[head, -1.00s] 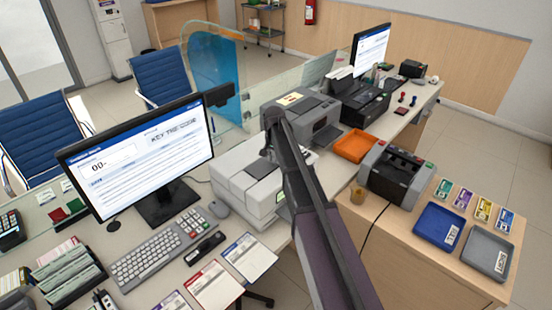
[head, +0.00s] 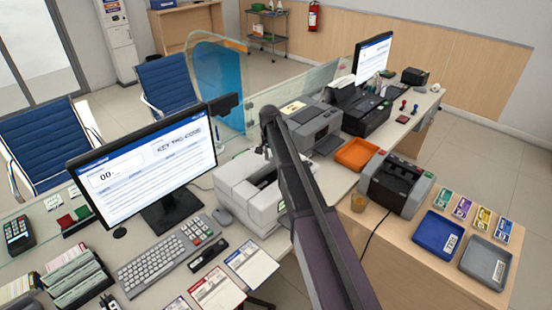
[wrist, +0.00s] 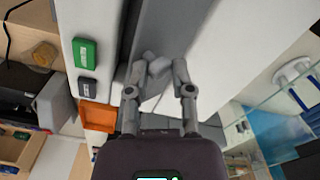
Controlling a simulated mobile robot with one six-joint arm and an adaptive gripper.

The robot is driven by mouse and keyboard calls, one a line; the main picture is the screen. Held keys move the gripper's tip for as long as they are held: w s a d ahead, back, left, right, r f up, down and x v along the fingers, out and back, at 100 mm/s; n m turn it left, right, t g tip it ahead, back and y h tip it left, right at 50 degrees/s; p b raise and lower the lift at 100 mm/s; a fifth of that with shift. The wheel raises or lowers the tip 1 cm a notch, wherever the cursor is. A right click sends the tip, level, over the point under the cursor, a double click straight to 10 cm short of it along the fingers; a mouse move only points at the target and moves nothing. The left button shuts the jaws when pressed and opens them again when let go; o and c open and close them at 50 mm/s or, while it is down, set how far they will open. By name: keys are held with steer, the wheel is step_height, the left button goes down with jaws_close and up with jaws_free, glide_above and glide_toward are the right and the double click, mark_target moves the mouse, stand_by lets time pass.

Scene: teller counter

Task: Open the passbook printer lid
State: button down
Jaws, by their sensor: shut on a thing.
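The passbook printer (head: 240,200) is the white box-shaped machine on the counter, right of the keyboard. A dark opening shows in its top, and my arm hides its right part. In the wrist view, a pale lid panel (wrist: 235,45) lies beside a dark gap along the white printer body, which has a green button (wrist: 85,53) and a dark button (wrist: 88,88). My gripper (wrist: 157,68) has its fingers closed around a small grey tab at the lid's edge. How far the lid is raised is hard to tell.
A monitor (head: 145,165) and keyboard (head: 155,255) stand left of the printer. A grey printer (head: 315,125) and orange tray (head: 357,153) lie behind and right. A glass screen (head: 300,95) runs along the counter. A bill counter (head: 395,185) stands on the side desk.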

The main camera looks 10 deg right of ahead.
steer(key=shift+w+a+r, duration=0.25)
steer(key=shift+w+a, duration=0.35)
steer(key=shift+w+a+r, duration=0.25)
steer(key=shift+w+a, duration=0.3)
steer(key=c, duration=1.4)
jaws_free()
steer(key=shift+w+a+f, duration=0.1)
steer(key=shift+w+a, duration=0.5)
steer(key=shift+w, duration=0.05)
steer(key=c, duration=0.9)
jaws_free()
steer(key=shift+w+a+f, duration=0.2)
steer(key=shift+w+f, duration=0.05)
steer(key=shift+w, duration=0.05)
steer(key=shift+w+f, duration=0.1)
steer(key=shift+w, duration=0.2)
steer(key=shift+w+a+f+b, duration=0.2)
steer(key=shift+w+a+b, duration=0.15)
steer(key=shift+w, duration=0.15)
steer(key=shift+c, duration=0.7)
steer(key=shift+w+a+f, duration=0.15)
steer(key=shift+w+f, duration=0.1)
jaws_close()
steer(key=shift+s+r, duration=0.15)
steer(key=shift+a, duration=0.1)
